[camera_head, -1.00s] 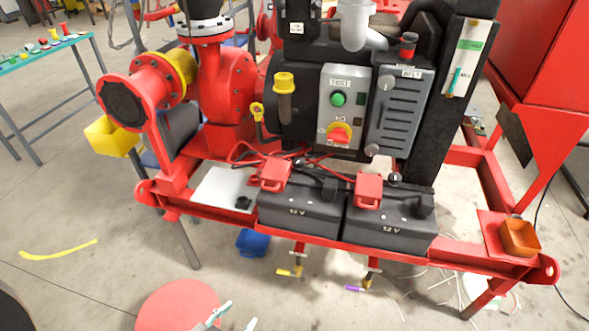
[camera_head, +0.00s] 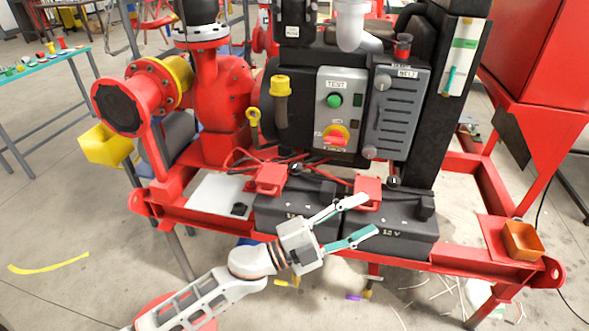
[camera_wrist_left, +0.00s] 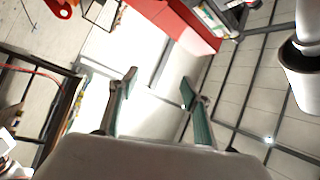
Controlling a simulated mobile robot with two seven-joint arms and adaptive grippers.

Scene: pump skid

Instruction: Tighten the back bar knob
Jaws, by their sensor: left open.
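Two black 12 V batteries, the left one (camera_head: 275,203) and the right one (camera_head: 412,240), sit side by side on the red skid frame. Small dark knob-like parts, one (camera_head: 295,169) behind the left battery and one (camera_head: 392,181) behind the right, show at their back edge. I cannot tell which is the back bar knob; the bar itself is not clear. My left gripper (camera_head: 365,215) is open and empty, its fingers pointing right in front of and over the batteries, hiding part of them. In the left wrist view its fingers (camera_wrist_left: 158,85) are apart with nothing between. My right gripper is not in view.
Red terminal covers, left (camera_head: 271,178) and right (camera_head: 368,192), stand on the batteries with cables behind. The control box (camera_head: 340,108) and grey belt guard (camera_head: 396,115) rise behind. An orange tray (camera_head: 522,241) sits at the frame's right end.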

